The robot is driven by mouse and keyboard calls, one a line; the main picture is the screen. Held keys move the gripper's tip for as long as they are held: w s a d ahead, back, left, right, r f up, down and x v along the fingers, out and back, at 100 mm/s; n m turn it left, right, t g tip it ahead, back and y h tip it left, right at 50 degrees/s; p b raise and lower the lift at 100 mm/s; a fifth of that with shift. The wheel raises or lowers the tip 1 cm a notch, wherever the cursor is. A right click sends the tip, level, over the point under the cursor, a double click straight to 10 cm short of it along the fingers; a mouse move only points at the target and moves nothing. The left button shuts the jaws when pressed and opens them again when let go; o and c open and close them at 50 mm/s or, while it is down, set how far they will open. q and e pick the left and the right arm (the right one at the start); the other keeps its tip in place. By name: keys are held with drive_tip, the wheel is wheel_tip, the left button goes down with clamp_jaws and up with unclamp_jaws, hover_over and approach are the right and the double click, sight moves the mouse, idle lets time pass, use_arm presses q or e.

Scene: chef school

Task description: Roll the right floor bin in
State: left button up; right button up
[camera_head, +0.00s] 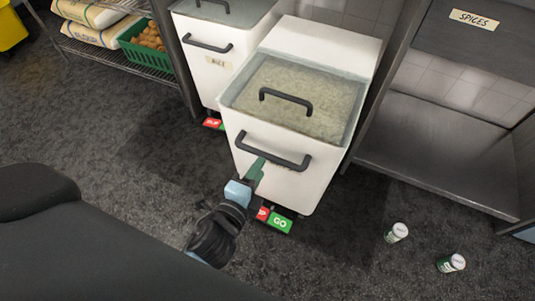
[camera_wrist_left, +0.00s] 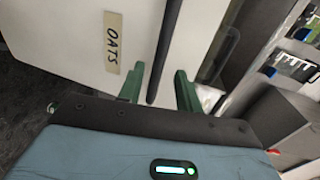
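The right floor bin (camera_head: 275,182) is white, with a clear lid over pale contents and a black bar handle (camera_head: 272,152) on its front. An OATS label (camera_wrist_left: 113,42) shows on it in the left wrist view. The bin stands forward of the bin to its left. My left gripper (camera_head: 256,170) is at the front handle. In the left wrist view its green fingers (camera_wrist_left: 159,80) stand apart, with the black handle bar (camera_wrist_left: 166,50) between them and gaps on both sides. My right gripper is not in view.
A red and green GO pedal (camera_head: 280,222) sits at the bin's foot. A second white bin (camera_head: 208,72) is at left. A steel shelf unit (camera_head: 440,150) stands at right. Two small jars (camera_head: 397,232) (camera_head: 451,263) are on the floor at right. A green potato crate (camera_head: 140,55) is on the left rack.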

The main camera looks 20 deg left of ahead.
sight(268, 155)
use_arm(q)
drive_tip(key=shift+w+d+f+b, duration=0.1)
drive_tip(key=shift+w+f+b, duration=0.1)
drive_tip(key=shift+w, duration=0.8)
drive_tip(key=shift+w+f+b, duration=0.2)
drive_tip(key=shift+w, duration=0.8)
drive_tip(key=shift+w+d+f+b, duration=0.1)
drive_tip(key=shift+w+f+b, duration=0.1)
drive_tip(key=shift+w, duration=0.8)
drive_tip(key=shift+a, duration=0.1)
clamp_jaws()
